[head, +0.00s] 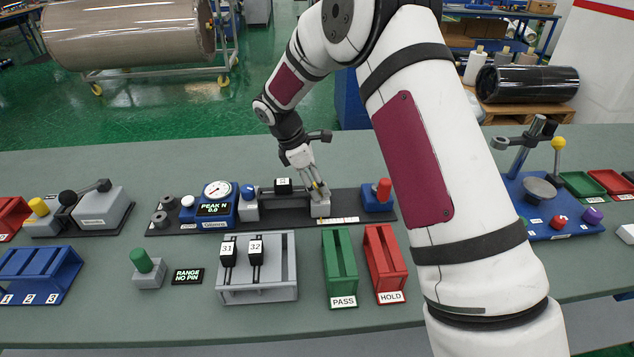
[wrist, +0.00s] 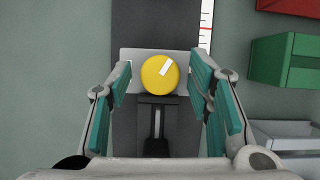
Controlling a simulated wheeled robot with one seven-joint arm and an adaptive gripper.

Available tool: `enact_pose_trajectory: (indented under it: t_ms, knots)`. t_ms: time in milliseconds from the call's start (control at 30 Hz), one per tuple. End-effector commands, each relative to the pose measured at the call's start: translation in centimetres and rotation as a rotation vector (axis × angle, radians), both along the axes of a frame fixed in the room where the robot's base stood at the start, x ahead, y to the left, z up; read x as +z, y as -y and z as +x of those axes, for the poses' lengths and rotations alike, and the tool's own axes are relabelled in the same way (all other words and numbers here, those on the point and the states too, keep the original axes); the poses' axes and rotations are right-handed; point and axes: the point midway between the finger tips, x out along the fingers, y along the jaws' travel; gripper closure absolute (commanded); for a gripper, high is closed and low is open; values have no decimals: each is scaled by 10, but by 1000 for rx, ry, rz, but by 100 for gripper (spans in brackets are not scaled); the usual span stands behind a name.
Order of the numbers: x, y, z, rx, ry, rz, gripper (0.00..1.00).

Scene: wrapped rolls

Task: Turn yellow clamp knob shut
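The yellow clamp knob (wrist: 160,74) is round, with a white mark pointing to its upper right. It sits on a grey clamp block (wrist: 131,58), which also shows in the head view (head: 320,209), on a dark fixture strip. My gripper (wrist: 160,70) is open, with one teal-padded finger on each side of the knob. A gap shows between each pad and the knob. In the head view my gripper (head: 317,186) points down at the clamp block and mostly hides the knob. How far the fingertips are above the block cannot be told.
A gauge box (head: 214,206) reading PEAK N 0.0 and a blue block with a red knob (head: 384,190) share the strip. In front stand a grey rack (head: 285,290), a green PASS bin (head: 340,268) and a red HOLD bin (head: 385,262). A RANGE NO PIN display (head: 187,276) lies left.

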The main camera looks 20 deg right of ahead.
Motion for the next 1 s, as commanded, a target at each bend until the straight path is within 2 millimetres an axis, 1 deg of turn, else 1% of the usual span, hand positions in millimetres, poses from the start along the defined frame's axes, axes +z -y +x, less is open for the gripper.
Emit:
enact_pose_trajectory:
  t_ms: [267,367,467,800,1000]
  knots:
    - [1,0,0,1,1,0,50]
    - [6,-3,1,2,1,0,50]
    - [18,-8,2,3,3,1,50]
    - [80,-34,6,3,3,1,50]
    - [104,-43,7,1,2,1,50]
